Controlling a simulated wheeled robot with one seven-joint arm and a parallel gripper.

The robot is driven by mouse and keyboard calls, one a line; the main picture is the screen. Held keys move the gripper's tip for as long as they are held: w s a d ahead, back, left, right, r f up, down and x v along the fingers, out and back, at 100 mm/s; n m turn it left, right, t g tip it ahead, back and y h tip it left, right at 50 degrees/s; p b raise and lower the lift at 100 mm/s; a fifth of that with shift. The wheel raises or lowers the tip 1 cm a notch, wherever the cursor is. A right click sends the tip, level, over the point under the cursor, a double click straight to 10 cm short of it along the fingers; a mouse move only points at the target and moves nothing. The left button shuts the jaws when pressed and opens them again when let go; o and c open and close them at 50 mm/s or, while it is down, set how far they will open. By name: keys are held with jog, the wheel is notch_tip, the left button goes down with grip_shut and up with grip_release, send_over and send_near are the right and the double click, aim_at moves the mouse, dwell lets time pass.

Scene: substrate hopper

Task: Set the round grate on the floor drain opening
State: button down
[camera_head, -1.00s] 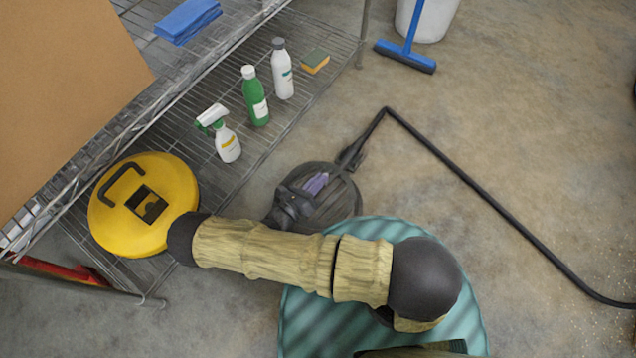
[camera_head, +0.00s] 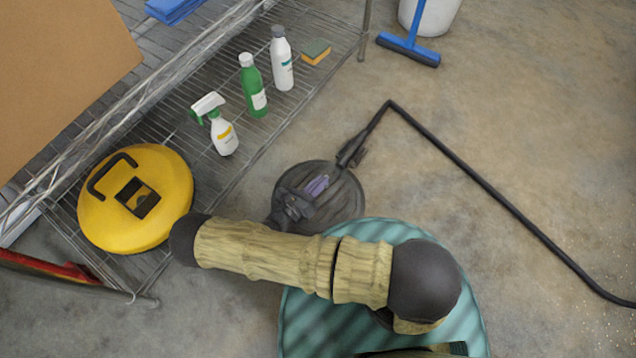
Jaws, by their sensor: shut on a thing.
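A dark round slatted disc, which looks like the grate (camera_head: 338,205), shows at the middle of the head view, low over or on the concrete floor. My gripper (camera_head: 316,187) is over the disc's left part and is shut on it. The fingertips are small and partly hidden by the wrist. I cannot make out the floor drain opening; it may be hidden under the disc. The gap between disc and floor cannot be judged.
A wire shelf (camera_head: 291,117) on the left holds a yellow round object (camera_head: 160,225), a spray bottle (camera_head: 224,138), a green bottle (camera_head: 253,88), a white bottle (camera_head: 282,62) and a sponge (camera_head: 316,51). A black hose or rod (camera_head: 500,200) crosses the right floor. A blue brush (camera_head: 410,50) stands by a white bucket (camera_head: 432,14).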

jog(key=shift+f, duration=0.5)
jog(key=shift+a, duration=0.1)
dwell(0.7)
jog(key=shift+d, duration=0.2)
dwell(0.4)
jog(key=shift+f, duration=0.2)
jog(key=shift+a+f, duration=0.1)
jog(key=shift+f, duration=0.25)
jog(key=shift+f+b, duration=0.45)
jog(key=shift+b, duration=0.05)
dwell(0.4)
